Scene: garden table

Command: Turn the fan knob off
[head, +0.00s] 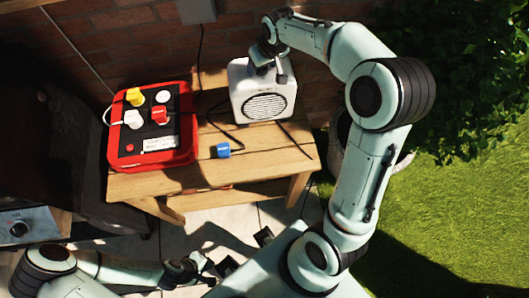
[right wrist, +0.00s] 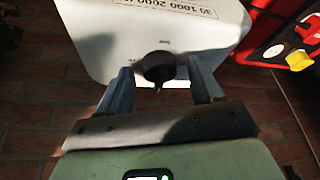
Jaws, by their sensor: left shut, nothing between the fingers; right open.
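The white fan heater (head: 264,103), with a round front grille, stands on the wooden table near the brick wall. Its dark fan knob (right wrist: 158,67) shows in the right wrist view, on a white face with a printed number scale. My right gripper (head: 268,70) is above the heater's top. In the right wrist view my right gripper (right wrist: 162,88) is open, with one finger on each side of the knob; I cannot tell whether they touch it. My left gripper (head: 200,268) is shut and empty, low in front of the table.
A red-framed box (head: 150,132) with yellow, white and red pieces on its dark face sits on the left of the wooden table (head: 262,160). A blue cylinder (head: 222,150) lies near the middle. Cables run beside the heater. A brick wall (head: 105,62) is close behind.

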